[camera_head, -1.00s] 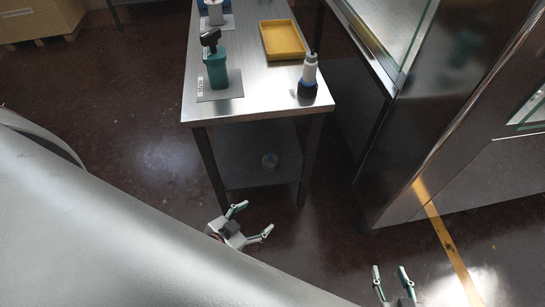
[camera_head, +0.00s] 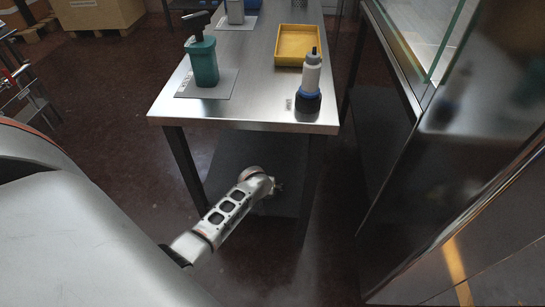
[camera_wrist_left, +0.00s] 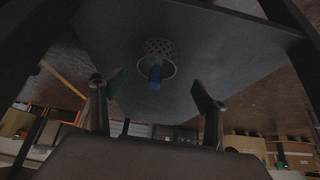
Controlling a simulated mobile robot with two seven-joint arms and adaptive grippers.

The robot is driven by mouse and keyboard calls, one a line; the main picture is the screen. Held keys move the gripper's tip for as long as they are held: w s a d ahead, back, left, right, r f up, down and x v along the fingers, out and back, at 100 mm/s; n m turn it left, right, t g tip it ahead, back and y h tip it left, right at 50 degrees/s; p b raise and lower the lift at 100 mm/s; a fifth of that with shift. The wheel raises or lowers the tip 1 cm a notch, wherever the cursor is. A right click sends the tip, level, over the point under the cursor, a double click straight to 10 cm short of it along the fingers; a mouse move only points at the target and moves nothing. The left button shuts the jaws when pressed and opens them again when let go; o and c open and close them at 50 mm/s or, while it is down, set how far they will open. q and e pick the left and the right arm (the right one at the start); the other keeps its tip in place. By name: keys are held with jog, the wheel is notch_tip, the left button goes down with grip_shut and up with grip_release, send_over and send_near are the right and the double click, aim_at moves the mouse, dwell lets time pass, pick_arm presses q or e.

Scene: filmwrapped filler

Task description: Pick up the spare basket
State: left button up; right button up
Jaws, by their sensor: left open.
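A round, perforated grey basket (camera_wrist_left: 160,50) with a blue part hanging from it or in front of it shows on the dark lower shelf (camera_wrist_left: 215,50) in the left wrist view. My left gripper (camera_wrist_left: 155,90) is open and empty, its two fingers apart on either side of the line to the basket, with a gap between. In the head view my left arm reaches toward the lower shelf (camera_head: 235,155) under the steel table, and its wrist hides the basket. My right gripper is not in view.
The steel table (camera_head: 240,108) carries a yellow tray (camera_head: 283,62), a teal pump bottle (camera_head: 203,62), and a white bottle in a dark base (camera_head: 310,85). Its legs flank my arm. A dark glass-topped cabinet (camera_head: 440,140) stands to the right.

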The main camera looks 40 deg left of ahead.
pick_arm(q)
jog(key=shift+x, duration=0.8)
jog(key=shift+w+a+f+n+b, duration=0.15)
jog(key=shift+w+a+f+b, duration=0.05)
jog(key=shift+f+b, duration=0.35)
jog(key=shift+w+a+f+n+b, duration=0.2)
jog(key=shift+f+b, duration=0.2)
jog(key=shift+f, duration=0.25)
jog(key=b+x, duration=0.2)
jog(key=x, duration=0.2)
jog(key=shift+d+f+b, duration=0.25)
jog(key=shift+d+b, duration=0.1)
jog(key=shift+b, duration=0.05)
jog(key=shift+w+a+f, duration=0.1)
jog(key=shift+w, duration=0.05)
jog(key=shift+w+r, duration=0.3)
jog(key=c, duration=1)
jog(key=shift+c, duration=1.4)
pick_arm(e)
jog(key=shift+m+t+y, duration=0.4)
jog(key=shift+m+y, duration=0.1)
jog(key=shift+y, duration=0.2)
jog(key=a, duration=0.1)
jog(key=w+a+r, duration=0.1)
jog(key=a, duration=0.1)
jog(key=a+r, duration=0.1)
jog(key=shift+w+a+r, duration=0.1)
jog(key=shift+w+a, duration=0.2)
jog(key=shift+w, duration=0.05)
